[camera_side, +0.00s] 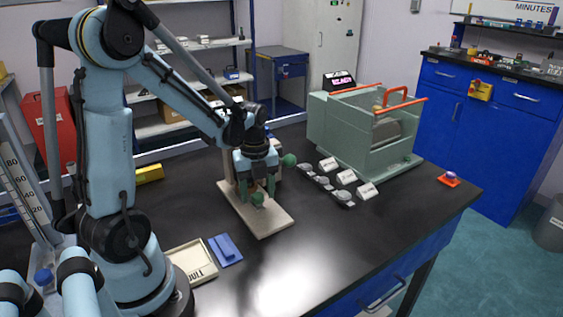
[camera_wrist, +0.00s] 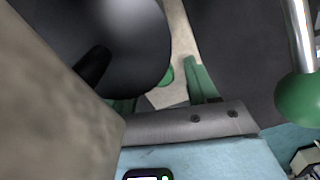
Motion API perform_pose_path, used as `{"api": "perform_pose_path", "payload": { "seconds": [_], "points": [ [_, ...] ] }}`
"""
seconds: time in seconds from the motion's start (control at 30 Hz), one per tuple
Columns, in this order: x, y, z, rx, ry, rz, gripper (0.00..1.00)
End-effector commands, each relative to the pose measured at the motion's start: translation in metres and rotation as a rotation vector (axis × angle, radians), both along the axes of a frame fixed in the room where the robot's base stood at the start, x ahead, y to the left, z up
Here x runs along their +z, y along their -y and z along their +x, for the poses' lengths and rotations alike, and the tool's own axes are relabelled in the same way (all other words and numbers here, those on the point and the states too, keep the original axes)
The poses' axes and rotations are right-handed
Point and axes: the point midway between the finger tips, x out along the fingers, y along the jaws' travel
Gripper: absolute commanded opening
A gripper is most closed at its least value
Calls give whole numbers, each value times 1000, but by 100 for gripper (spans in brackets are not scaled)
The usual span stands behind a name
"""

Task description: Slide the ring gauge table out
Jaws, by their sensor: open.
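A beige stand with a flat base plate (camera_side: 270,223) stands on the black bench. My gripper (camera_side: 257,193) points down over this plate, its green fingers apart. A small green knob (camera_side: 257,200) shows between or just beyond the fingertips; I cannot tell whether they touch it. A green ball on a silver rod (camera_wrist: 302,98) is at the right; a green ball (camera_side: 289,160) also shows in the side view. I cannot single out the ring gauge table.
A green-grey machine with orange handles (camera_side: 368,128) stands behind to the right. Small grey pieces with white labels (camera_side: 340,182) lie before it. A beige tray (camera_side: 190,262) and a blue block (camera_side: 225,250) lie near the front. The bench's right front is clear.

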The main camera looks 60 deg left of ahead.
Motion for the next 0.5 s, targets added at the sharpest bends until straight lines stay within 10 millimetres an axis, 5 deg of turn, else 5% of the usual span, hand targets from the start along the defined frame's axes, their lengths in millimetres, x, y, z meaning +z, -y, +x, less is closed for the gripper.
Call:
{"api": "perform_pose_path", "payload": {
  "seconds": [0.23,0.5],
  "points": [
    [-1,0,0,0,0,0,58],
    [0,0,0,0,0,0,19]
  ]
}}
